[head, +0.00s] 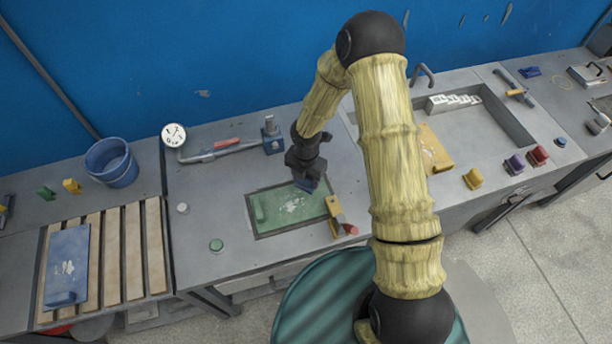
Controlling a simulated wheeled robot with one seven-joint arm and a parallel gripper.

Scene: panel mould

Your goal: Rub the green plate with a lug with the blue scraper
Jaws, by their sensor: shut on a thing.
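The green plate (280,220) lies flat in a dark-edged recess in the grey bench, near the middle of the head view. Its raised lug (258,208) is at the left end, and pale marks show on its middle. My gripper (306,173) points down over the plate's far right corner. It is shut on the blue scraper (307,185), of which only a small part shows below the jaws. The scraper is at or just above the plate's far right part; I cannot tell whether it touches.
A yellow-handled tool (336,211) with a red end lies at the recess's right edge. A gauge (174,135) and pipe stand behind. A blue plate (68,262) lies on wooden slats at left, near a blue bucket (112,163). A yellow plate (434,150) leans by the sink at right.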

